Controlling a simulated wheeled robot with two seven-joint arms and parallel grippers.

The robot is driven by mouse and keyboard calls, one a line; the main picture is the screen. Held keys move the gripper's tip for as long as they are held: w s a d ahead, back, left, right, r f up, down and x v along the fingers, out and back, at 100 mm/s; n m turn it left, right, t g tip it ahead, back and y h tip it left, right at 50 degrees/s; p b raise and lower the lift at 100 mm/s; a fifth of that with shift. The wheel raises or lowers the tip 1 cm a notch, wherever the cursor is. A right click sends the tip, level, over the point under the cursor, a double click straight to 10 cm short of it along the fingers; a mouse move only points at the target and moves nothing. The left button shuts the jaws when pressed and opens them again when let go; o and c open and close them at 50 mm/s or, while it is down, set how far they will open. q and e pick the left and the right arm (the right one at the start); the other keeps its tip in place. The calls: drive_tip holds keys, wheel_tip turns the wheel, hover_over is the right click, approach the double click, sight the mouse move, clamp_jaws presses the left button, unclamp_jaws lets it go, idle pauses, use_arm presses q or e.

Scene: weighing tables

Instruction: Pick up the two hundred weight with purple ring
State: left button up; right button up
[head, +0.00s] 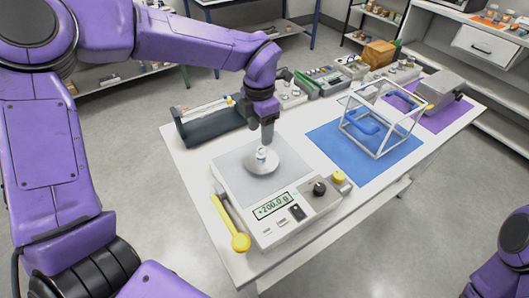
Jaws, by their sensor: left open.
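A small whitish-metal weight (262,155) stands in a shallow white dish (268,168) on the scale (231,176). It is too small for me to make out a purple ring. The scale's display (271,207) reads +200.0 g. My left gripper (267,140) points down from above, right over the weight, with its dark fingers open. The fingertips are close to the top of the weight and partly hide it; I cannot tell whether they touch it. My right gripper is out of view; only a piece of my right arm shows at the lower right.
A yellow spoon-like tool (238,238) lies along the scale's left side. A dark tray (210,125) stands behind the scale. A white open frame (378,125) with blue parts stands on a blue mat (335,150). A grey device (440,87) sits on a purple mat.

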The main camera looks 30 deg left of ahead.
sight(261, 149)
use_arm(q)
drive_tip(key=shift+s+f, duration=0.3)
drive_tip(key=shift+f, duration=0.15)
drive_tip(key=shift+s+f, duration=0.1)
drive_tip(key=shift+f, duration=0.3)
drive_tip(key=f+p, duration=0.1)
drive_tip(key=f, duration=0.1)
drive_tip(key=w+f, duration=0.1)
drive_tip(key=f, duration=0.1)
drive_tip(key=shift+w+f+p, duration=0.1)
drive_tip(key=shift+f+p, duration=0.2)
drive_tip(key=shift+p, duration=0.05)
drive_tip(key=shift+f, duration=0.35)
drive_tip(key=shift+s, duration=0.2)
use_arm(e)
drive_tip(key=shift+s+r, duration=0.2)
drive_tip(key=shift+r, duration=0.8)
use_arm(q)
drive_tip(key=shift+w, duration=0.1)
clamp_jaws()
